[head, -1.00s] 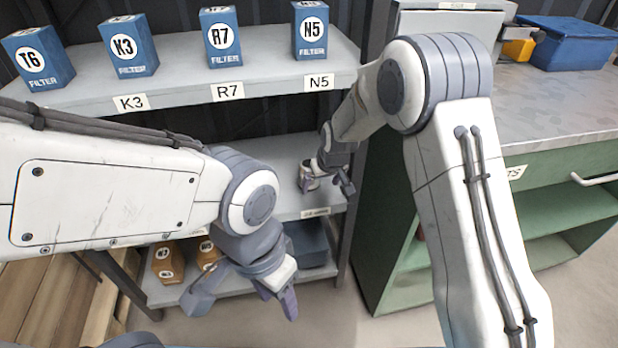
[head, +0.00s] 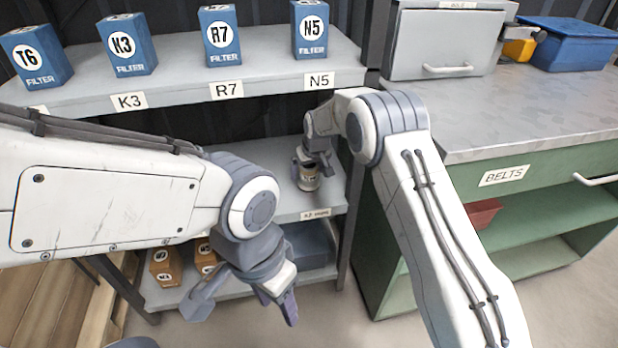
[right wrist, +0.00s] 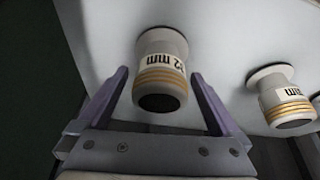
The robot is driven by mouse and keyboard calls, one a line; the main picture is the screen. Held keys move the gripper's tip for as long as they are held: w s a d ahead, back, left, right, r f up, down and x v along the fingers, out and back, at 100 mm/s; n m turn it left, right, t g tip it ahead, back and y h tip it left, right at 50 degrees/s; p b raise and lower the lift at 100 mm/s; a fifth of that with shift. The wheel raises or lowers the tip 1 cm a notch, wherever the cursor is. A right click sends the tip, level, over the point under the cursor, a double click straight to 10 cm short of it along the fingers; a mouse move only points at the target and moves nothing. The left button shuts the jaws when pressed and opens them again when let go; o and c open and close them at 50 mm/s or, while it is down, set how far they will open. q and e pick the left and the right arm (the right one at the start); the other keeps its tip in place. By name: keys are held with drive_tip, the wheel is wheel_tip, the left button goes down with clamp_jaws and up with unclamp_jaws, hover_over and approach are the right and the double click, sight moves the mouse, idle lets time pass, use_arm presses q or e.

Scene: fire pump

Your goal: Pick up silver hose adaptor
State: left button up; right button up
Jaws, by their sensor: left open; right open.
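A silver-grey hose adaptor (right wrist: 162,70) with gold rings, a dark end and a label ending in "2 mm" shows in the right wrist view. My right gripper (right wrist: 160,82) is open, with one finger on each side of this adaptor and visible gaps to both. A second similar adaptor (right wrist: 284,98) stands to its right, outside the fingers. In the head view one adaptor (head: 309,180) stands on the middle shelf, partly hidden by my right gripper (head: 314,163). My left gripper (head: 240,308) is open and empty, low in front of the rack.
The upper shelf (head: 180,85) holds several blue filter boxes, above my right gripper. The middle shelf (head: 285,203) has a label on its front edge. Orange blocks (head: 163,266) and a dark bin (head: 308,245) sit below. A green cabinet (head: 400,290) stands close to the right.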

drive_tip(key=shift+w+a+f, duration=0.1)
drive_tip(key=shift+w+f, duration=0.15)
drive_tip(key=shift+f, duration=0.4)
drive_tip(key=shift+r, duration=0.1)
clamp_jaws()
